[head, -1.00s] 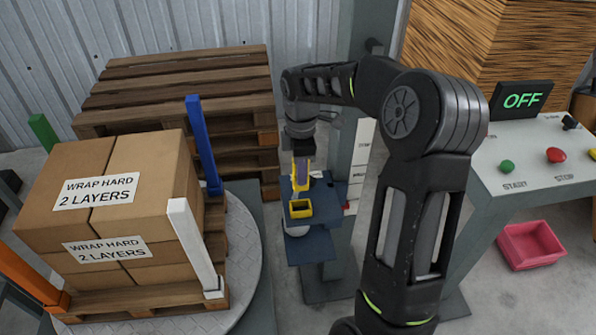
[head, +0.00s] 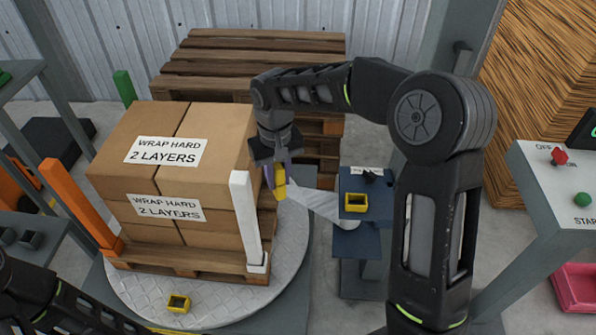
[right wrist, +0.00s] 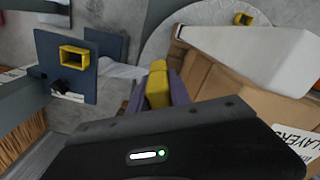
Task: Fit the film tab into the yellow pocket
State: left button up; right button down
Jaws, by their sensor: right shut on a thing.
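My right gripper (head: 277,180) is shut on the yellow film tab (head: 281,185), just right of the stacked boxes. A pale film strip (head: 318,203) runs from the tab to the blue carriage. In the right wrist view the tab (right wrist: 157,86) sits between the purple fingers. One yellow pocket (head: 179,303) stands on the turntable's front part, apart from the tab; it also shows in the right wrist view (right wrist: 243,19). Another open yellow holder (head: 355,202) is on the blue carriage. My left arm crosses the lower left corner; its gripper is out of view.
Cartons (head: 150,150) stand on a pallet on the round turntable (head: 133,294). A white post (head: 245,215) rises between my right gripper and the turntable's front. An orange post (head: 75,200) stands left. A control desk (head: 550,190) is at the right.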

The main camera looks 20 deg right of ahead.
aim_at(175, 303)
jog(key=j+z, duration=0.15)
jog(key=z, duration=0.35)
jog(key=k+z, duration=0.15)
jog(key=z, duration=0.3)
jog(key=k+j+z, duration=0.1)
jog(key=z, duration=0.4)
jog(key=k+z, duration=0.15)
jog(key=z, duration=0.3)
jog(key=k+z, duration=0.1)
jog(key=z, duration=0.4)
jog(key=k+z, duration=0.1)
jog(key=z, duration=0.4)
jog(key=k+z, duration=0.2)
jog(key=z, duration=0.15)
jog(key=k+z, duration=0.3)
jog(key=k+j+u, duration=0.1)
jog(key=u, duration=1.35)
jog(key=k+j+u, duration=0.1)
jog(key=u, duration=0.4)
jog(key=j+u, duration=0.15)
jog(key=u, duration=0.3)
jog(key=j+u, duration=0.1)
jog(key=u, duration=0.4)
jog(key=j+u, duration=0.1)
jog(key=u, duration=0.35)
jog(key=j+u, duration=0.1)
jog(key=u, duration=0.4)
